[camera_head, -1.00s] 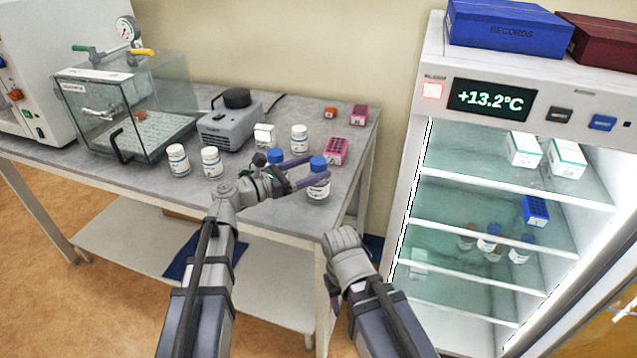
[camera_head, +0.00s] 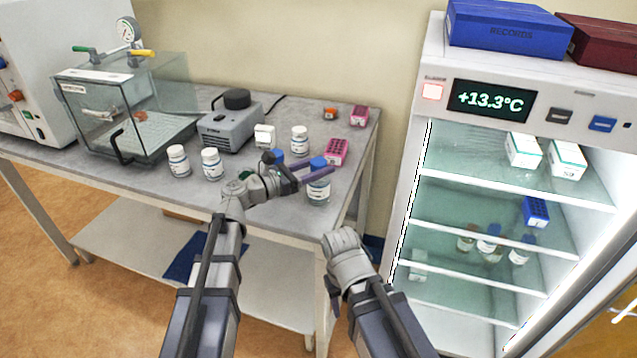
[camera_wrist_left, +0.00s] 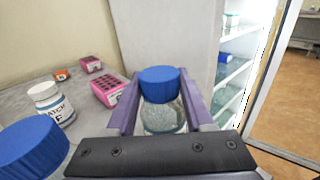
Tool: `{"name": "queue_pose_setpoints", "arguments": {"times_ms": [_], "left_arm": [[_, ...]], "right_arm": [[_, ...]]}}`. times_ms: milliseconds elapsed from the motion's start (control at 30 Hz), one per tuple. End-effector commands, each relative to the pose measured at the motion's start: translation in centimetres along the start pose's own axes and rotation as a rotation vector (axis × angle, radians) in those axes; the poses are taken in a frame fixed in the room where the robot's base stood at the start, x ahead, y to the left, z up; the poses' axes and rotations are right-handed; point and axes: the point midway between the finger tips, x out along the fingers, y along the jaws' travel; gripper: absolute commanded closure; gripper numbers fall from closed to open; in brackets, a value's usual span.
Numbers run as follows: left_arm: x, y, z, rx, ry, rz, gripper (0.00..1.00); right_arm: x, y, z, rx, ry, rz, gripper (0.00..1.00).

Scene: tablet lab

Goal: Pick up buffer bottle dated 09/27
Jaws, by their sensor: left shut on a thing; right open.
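A clear bottle with a blue cap and white label (camera_head: 318,188) stands at the right front of the bench. My left gripper (camera_head: 315,177) is shut on it, one purple finger on each side. In the left wrist view the bottle's blue cap (camera_wrist_left: 160,84) sits between the fingers, above the dark palm bar. I cannot read a date on its label. A second blue-capped bottle (camera_wrist_left: 30,148) is close at the left in that view, partly hidden by my gripper in the head view. My right gripper (camera_head: 345,245) is low in front of the bench, its fingers hard to make out.
White-capped bottles (camera_head: 178,160) stand left of my left gripper, with another (camera_head: 300,140) behind it. A pink rack (camera_head: 337,151) is close behind the held bottle. A glass chamber (camera_head: 125,115) and grey device (camera_head: 228,120) stand further left. An open-front fridge (camera_head: 430,150) is at right.

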Motion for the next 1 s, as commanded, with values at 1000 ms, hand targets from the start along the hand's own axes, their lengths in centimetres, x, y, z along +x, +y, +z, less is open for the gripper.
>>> {"name": "queue_pose_setpoints", "arguments": {"times_ms": [1000], "left_arm": [[0.00,-0.02,0.82,0.000,-0.001,0.000,1.00]], "right_arm": [[-0.80,0.08,0.05,0.000,0.000,0.000,0.50]]}}
